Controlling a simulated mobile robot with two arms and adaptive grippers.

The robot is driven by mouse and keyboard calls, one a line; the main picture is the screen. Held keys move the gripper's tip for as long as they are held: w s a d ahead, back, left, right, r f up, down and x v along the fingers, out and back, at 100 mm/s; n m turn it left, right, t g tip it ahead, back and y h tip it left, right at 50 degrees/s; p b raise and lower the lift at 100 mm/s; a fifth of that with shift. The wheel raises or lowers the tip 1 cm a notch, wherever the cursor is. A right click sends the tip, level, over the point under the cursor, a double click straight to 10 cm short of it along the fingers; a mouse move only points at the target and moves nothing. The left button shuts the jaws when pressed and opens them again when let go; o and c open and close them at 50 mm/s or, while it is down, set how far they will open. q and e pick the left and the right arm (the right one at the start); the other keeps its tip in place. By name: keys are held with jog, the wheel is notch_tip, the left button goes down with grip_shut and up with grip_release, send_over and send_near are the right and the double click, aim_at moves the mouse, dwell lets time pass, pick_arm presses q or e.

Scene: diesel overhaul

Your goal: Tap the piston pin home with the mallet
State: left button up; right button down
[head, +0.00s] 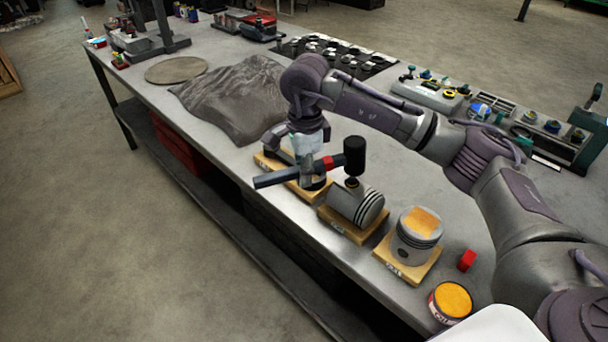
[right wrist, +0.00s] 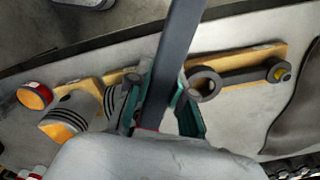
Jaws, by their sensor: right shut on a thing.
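My right gripper (head: 306,170) is shut on the handle of the mallet (head: 355,156). The handle lies roughly level, and the black head is above the lying grey piston (head: 366,208). A short dark piston pin (head: 352,184) shows at the top of that piston, just under the mallet head; whether they touch I cannot tell. The piston rests on a wooden block (head: 342,226). In the right wrist view the dark mallet handle (right wrist: 178,52) runs between the teal fingers (right wrist: 160,108), and its head is not seen. My left gripper is not in view.
A second piston (head: 416,242) stands upright to the right, near a red block (head: 467,260) and an orange-topped can (head: 450,301). A connecting rod (right wrist: 235,78) lies on a wooden board behind my gripper. A grey cloth (head: 235,98) covers the bench further back.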

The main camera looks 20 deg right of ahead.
jog(key=shift+r, duration=0.85)
jog(key=shift+d, duration=0.1)
jog(key=shift+r+y, duration=0.2)
jog(key=shift+y, duration=0.1)
jog(key=shift+d+r+y, duration=0.15)
jog(key=shift+r+y, duration=0.25)
jog(key=shift+a+b, duration=0.25)
jog(key=shift+b, duration=0.1)
